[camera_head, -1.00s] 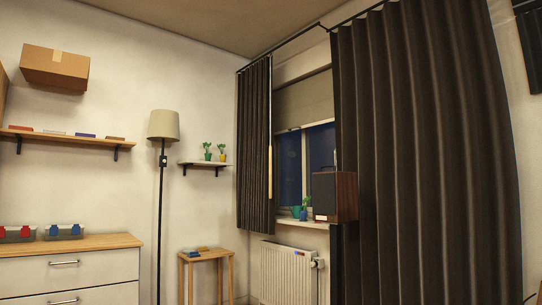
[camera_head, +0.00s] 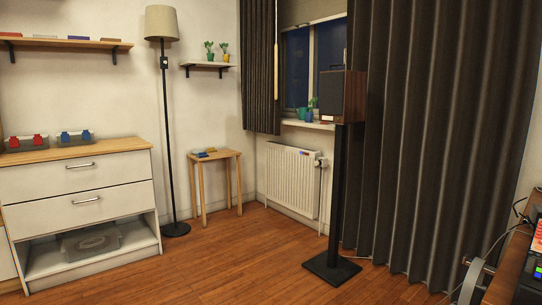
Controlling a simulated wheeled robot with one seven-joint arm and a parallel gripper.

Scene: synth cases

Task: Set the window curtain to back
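A dark window curtain hangs in two parts. The left panel (camera_head: 261,68) is narrow, ends above the radiator and has a pale wand along its right edge. The right panel (camera_head: 432,150) is wide and falls almost to the floor. Between them the window (camera_head: 312,62) is uncovered, with a blind (camera_head: 308,10) at its top. The curtain rail is out of view above. My gripper is not in view.
A speaker (camera_head: 341,97) on a black stand (camera_head: 338,200) stands before the window and right panel. A radiator (camera_head: 292,180), small stool (camera_head: 215,156), floor lamp (camera_head: 166,120) and drawer cabinet (camera_head: 80,190) line the walls. A desk (camera_head: 512,265) edges the right. Wooden floor (camera_head: 225,262) is free in front.

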